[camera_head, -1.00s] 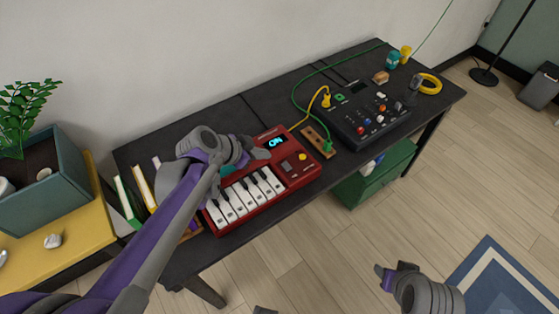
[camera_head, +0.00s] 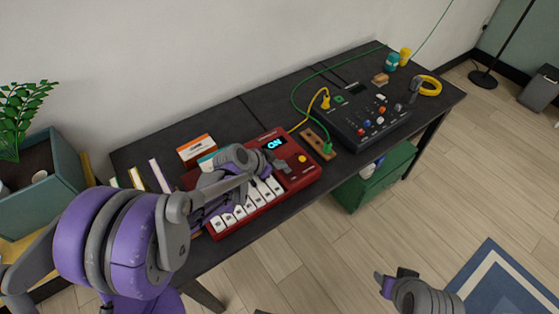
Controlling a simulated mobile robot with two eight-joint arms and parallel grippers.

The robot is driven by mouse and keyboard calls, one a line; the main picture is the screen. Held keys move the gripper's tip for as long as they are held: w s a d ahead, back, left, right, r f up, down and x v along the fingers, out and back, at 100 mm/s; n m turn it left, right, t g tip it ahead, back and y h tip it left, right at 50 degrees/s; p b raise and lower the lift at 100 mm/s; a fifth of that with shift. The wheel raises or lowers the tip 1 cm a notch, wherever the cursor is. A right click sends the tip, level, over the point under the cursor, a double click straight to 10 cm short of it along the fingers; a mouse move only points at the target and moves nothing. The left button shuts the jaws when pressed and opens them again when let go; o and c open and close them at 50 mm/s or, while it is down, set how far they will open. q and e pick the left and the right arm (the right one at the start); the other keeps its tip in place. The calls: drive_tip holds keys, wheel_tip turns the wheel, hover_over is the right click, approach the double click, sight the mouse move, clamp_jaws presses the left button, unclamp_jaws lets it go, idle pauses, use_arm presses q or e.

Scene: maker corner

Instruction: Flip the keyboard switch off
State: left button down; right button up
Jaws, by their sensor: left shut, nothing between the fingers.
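The red keyboard (camera_head: 262,202) lies on the black desk, with white and black keys along its front. Its small display (camera_head: 274,143) shows "ON" in cyan. A yellow-orange round knob (camera_head: 302,159) sits at its right end. My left gripper (camera_head: 283,166) is shut and empty, its fingertips over the keyboard's control area below the display. It hides the switch there, and I cannot tell whether it touches it. My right gripper (camera_head: 381,277) is at the bottom right, over the floor and away from the desk; its jaws are not clear.
A black mixer (camera_head: 362,118) with colored knobs stands right of the keyboard, with yellow (camera_head: 312,108) and green (camera_head: 297,88) cables near it. A wooden block (camera_head: 318,138) lies between them. Books stand left of the keyboard. A green box (camera_head: 375,178) is under the desk.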

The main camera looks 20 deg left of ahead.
use_arm(q)
drive_tip(key=shift+f, duration=0.1)
drive_tip(key=shift+a+f+b, duration=0.1)
drive_tip(key=shift+f+b, duration=0.2)
drive_tip(key=shift+r, duration=0.1)
drive_tip(key=shift+s, duration=0.15)
drive_tip(key=shift+s+d, duration=0.2)
drive_tip(key=shift+d, duration=0.25)
drive_tip(key=shift+s+d, duration=0.2)
drive_tip(key=shift+d, duration=0.05)
